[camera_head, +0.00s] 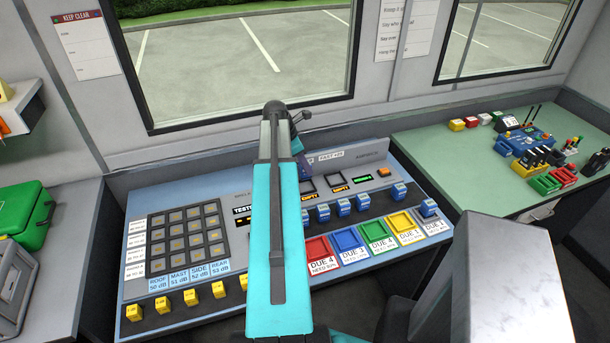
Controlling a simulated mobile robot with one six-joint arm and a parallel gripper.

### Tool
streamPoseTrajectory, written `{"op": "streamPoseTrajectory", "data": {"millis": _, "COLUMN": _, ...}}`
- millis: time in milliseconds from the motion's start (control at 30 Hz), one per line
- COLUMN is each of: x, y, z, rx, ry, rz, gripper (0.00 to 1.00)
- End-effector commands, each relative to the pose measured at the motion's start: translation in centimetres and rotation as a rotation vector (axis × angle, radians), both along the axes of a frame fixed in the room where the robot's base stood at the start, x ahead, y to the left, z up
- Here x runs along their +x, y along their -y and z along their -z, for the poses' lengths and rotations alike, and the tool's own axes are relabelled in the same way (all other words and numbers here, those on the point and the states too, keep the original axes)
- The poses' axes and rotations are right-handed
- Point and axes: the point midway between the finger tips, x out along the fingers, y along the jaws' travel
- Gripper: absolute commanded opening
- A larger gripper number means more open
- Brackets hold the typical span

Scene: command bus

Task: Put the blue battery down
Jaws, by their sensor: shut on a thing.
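My teal arm stands in front of the console and covers part of it. My gripper (301,152) is mostly hidden behind the arm's end, above the back of the console. It is shut on a small dark blue thing, apparently the blue battery (305,168), of which only a part shows. I cannot tell whether it touches the console.
The console (190,193) has a grid of dark cells (187,240), several blue blocks (343,207), yellow blocks (219,289) and coloured trays (378,233). A green table (430,150) at right carries small blocks and a blue device (525,141). A green case (25,213) stands at left.

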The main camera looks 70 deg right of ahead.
Motion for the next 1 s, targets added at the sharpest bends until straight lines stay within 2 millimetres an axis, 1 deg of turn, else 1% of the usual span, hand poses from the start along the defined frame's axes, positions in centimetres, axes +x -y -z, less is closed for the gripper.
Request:
{"op": "streamPoseTrajectory", "data": {"millis": 100, "x": 0.1, "y": -0.1, "z": 1.1, "rx": 0.000, "ry": 0.000, "rz": -0.001, "gripper": 0.05}}
{"op": "streamPoseTrajectory", "data": {"millis": 200, "x": 0.1, "y": -0.1, "z": 1.6, "rx": -0.001, "ry": 0.001, "rz": 0.000, "gripper": 0.05}}
{"op": "streamPoseTrajectory", "data": {"millis": 667, "x": 0.1, "y": 0.0, "z": 2.0, "rx": -0.001, "ry": 0.000, "rz": 0.000, "gripper": 0.05}}
{"op": "streamPoseTrajectory", "data": {"millis": 767, "x": 0.1, "y": -0.1, "z": 2.6, "rx": 0.000, "ry": 0.000, "rz": -0.001, "gripper": 0.05}}
{"op": "streamPoseTrajectory", "data": {"millis": 1000, "x": 0.1, "y": -0.1, "z": 4.7, "rx": 0.000, "ry": 0.000, "rz": -0.001, "gripper": 0.05}}
